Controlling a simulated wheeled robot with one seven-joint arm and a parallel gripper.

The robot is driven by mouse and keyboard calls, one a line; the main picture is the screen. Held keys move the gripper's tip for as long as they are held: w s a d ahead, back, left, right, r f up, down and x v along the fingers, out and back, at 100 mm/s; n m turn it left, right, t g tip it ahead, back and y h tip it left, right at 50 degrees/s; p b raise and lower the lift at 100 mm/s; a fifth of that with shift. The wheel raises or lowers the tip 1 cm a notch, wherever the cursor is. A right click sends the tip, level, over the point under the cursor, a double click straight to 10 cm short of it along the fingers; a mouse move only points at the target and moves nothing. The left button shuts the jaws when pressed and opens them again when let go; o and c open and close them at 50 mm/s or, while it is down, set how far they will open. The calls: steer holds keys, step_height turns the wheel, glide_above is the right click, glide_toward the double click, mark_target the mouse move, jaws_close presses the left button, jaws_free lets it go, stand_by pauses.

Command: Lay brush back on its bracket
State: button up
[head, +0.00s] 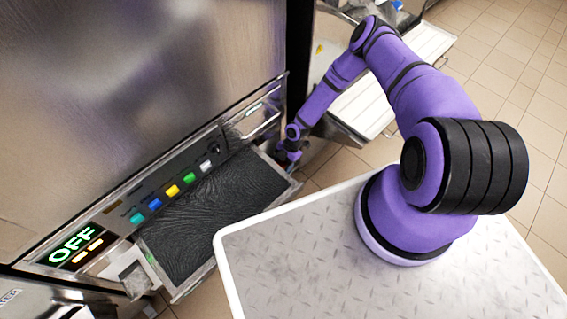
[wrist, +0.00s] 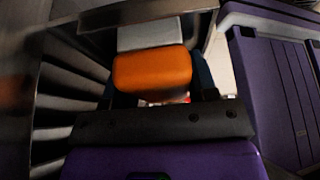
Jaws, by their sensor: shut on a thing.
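The brush (wrist: 152,70) shows in the wrist view as an orange block with a pale grey-white part beyond it. My gripper (head: 287,156) is shut on it, with a finger at each side of the orange part. In the head view my gripper is low, beside the far right end of the dark tray shelf, and the brush is too small and hidden there to make out. I cannot pick out the bracket in either view.
The freezer front (head: 130,100) carries a panel with a lit OFF display (head: 77,243) and coloured buttons. A dark, textured tray shelf (head: 210,215) juts out below it. Grey slats (wrist: 65,105) stand close on the left in the wrist view. Tiled floor (head: 500,60) lies at the right.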

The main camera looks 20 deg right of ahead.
steer(key=o, duration=1.2)
steer(key=shift+o, duration=0.3)
steer(key=v, duration=1)
steer(key=shift+d+r, duration=0.3)
